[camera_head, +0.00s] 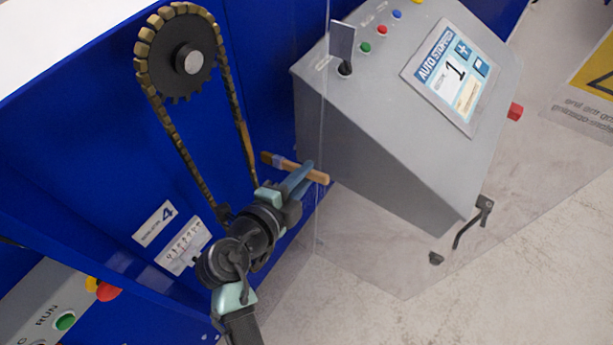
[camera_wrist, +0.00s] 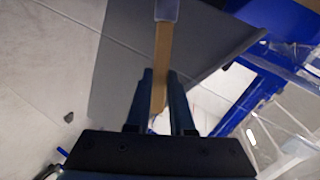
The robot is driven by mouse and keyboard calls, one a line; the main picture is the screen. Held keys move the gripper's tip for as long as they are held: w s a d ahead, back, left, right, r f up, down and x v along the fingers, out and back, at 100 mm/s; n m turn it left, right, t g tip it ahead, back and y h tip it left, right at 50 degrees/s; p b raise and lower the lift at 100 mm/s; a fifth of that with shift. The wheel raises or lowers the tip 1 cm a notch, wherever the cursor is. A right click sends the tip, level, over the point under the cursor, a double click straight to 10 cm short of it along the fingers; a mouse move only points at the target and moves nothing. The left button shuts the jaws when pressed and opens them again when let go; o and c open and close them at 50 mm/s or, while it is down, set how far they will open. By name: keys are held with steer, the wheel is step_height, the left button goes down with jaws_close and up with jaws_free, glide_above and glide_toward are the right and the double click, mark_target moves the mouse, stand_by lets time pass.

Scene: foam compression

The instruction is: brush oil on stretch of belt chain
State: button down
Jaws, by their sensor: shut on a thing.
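The belt chain (camera_head: 172,130) runs in a loop down the blue machine face from a dark sprocket (camera_head: 175,62) at the top. A stretch of its right run (camera_head: 245,143) looks lighter and more orange than the rest. The loop's lower end is partly hidden behind my arm. My gripper (camera_head: 304,172) is shut on the wooden handle of a brush (camera_head: 284,164). The brush lies roughly level, its bristle end pointing left toward the right run, apart from it in the picture. In the wrist view my gripper (camera_wrist: 161,85) has the brush handle (camera_wrist: 161,52) between its fingers.
A grey control console (camera_head: 390,130) with a screen and coloured buttons stands close to the right of my gripper. A clear panel edge (camera_head: 322,120) rises between console and chain. A grey panel with green and red buttons (camera_head: 60,310) is at lower left. Bare floor (camera_head: 400,310) lies at lower right.

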mark_target(293, 167)
steer(key=shift+w+a+b, duration=0.75)
steer(key=shift+a+b, duration=0.3)
stand_by(0.4)
